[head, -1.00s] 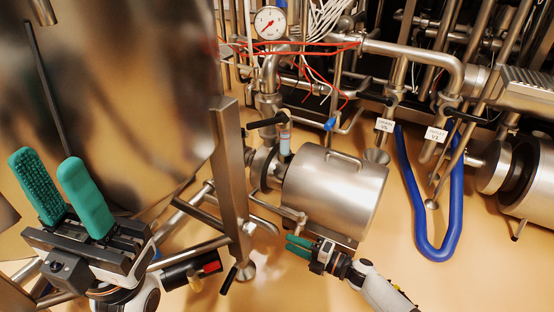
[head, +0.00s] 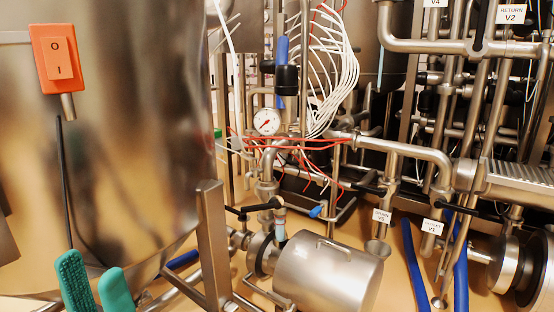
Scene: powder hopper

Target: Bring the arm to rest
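My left gripper (head: 94,287) shows at the bottom left, in front of the big steel vessel (head: 140,130). Only its two green finger pads are in view, upright with a gap between them and nothing seen in the gap. The gripper body is cut off by the lower edge. My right gripper is not in view.
An orange switch (head: 59,58) marked O and I sits on the vessel, above my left gripper. A steel pump (head: 328,275), a pressure gauge (head: 267,121), pipes and a blue hose (head: 415,266) fill the middle and right. A steel leg (head: 214,240) stands right of the gripper.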

